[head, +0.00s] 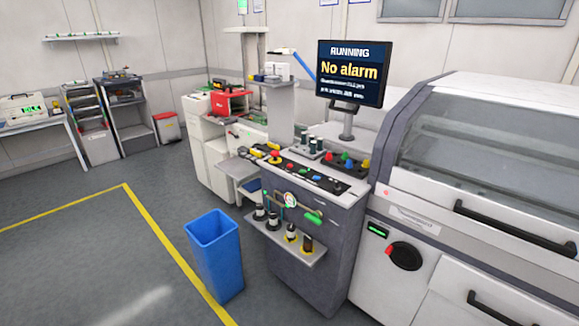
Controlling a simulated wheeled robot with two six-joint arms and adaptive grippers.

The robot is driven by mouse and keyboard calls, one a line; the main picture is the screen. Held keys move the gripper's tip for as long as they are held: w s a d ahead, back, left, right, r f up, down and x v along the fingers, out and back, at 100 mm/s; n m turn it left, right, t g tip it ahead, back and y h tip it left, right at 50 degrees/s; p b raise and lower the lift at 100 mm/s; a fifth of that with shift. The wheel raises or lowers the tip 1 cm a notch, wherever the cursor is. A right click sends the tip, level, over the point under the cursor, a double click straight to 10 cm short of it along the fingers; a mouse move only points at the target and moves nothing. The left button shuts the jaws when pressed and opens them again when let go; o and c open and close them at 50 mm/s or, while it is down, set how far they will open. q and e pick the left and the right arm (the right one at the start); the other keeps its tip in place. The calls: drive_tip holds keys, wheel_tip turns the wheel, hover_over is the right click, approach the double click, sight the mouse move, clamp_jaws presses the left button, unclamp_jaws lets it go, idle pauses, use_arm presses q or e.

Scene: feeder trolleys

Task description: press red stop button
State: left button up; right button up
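A small red mushroom-shaped button (275,156) on a yellow base sits at the left end of the sloped control panel (315,176) of the grey console (322,238). It looks like the red stop button, but any lettering is too small to read. Small dark and coloured controls lie to its right on the same panel. A larger red and black knob (404,256) is on the front of the white machine to the right. The screen (351,73) above the console reads "RUNNING" and "No alarm". Neither of my grippers is in view.
A blue bin (215,255) stands on the floor left of the console. A shelf (288,243) with several dark cylindrical items juts from the console front. The white machine (440,236) with a clear cover borders it on the right. Open floor lies front left, with yellow lines.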

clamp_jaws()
